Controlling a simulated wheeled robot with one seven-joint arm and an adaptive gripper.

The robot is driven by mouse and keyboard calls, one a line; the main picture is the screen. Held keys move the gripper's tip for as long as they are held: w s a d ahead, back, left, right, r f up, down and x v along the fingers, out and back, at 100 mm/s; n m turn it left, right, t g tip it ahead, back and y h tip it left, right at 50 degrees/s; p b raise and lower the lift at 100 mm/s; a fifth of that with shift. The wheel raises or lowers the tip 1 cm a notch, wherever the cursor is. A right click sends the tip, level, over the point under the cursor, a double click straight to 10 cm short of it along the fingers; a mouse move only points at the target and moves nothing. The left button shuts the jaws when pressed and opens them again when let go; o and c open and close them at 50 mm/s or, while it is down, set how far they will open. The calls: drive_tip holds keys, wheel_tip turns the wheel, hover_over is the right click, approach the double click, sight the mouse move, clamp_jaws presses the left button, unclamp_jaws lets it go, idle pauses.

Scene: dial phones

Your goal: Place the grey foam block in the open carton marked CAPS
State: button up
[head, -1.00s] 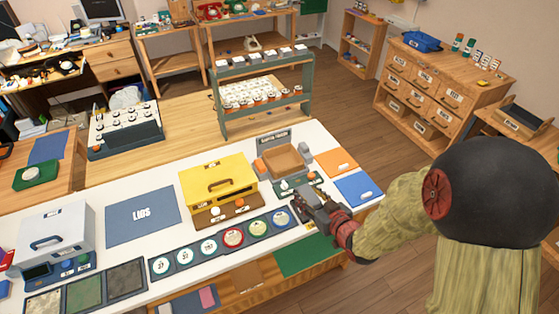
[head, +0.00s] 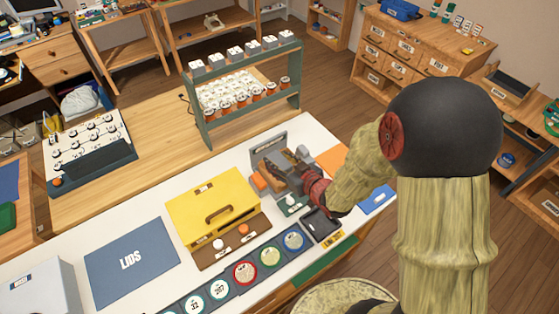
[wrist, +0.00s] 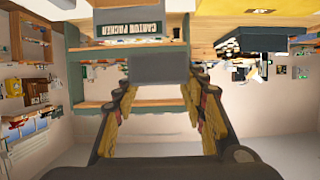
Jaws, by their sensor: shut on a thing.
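In the wrist view my gripper (wrist: 167,88) is shut on the grey foam block (wrist: 160,68), which sits between the fingertips. The head view does not show clearly whether the block is above the carton or inside it.
A grey sign panel (head: 268,145) stands behind the carton. The yellow case (head: 213,208) is further left, and a dark tray (head: 322,224) lies in front. A green rack (head: 242,97) stands behind.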

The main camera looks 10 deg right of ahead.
drive_tip(key=w+d+f+b, duration=0.1)
drive_tip(key=w+d+f, duration=0.1)
drive_tip(key=w+f, duration=0.1)
drive_tip(key=w+d+f+b, duration=0.1)
drive_tip(key=w+d+f, duration=0.1)
drive_tip(key=w+f, duration=0.2)
drive_tip(key=w+d+f, duration=0.3)
drive_tip(key=w+f, duration=0.1)
drive_tip(key=f, duration=0.1)
drive_tip(key=shift+w+f+b, duration=0.1)
drive_tip(key=shift+f+b, duration=0.3)
drive_tip(key=shift+r, duration=0.1)
drive_tip(key=shift+f+b, duration=0.4)
drive_tip(key=shift+f, duration=0.1)
drive_tip(key=shift+f, duration=0.15)
drive_tip(key=o, duration=0.9)
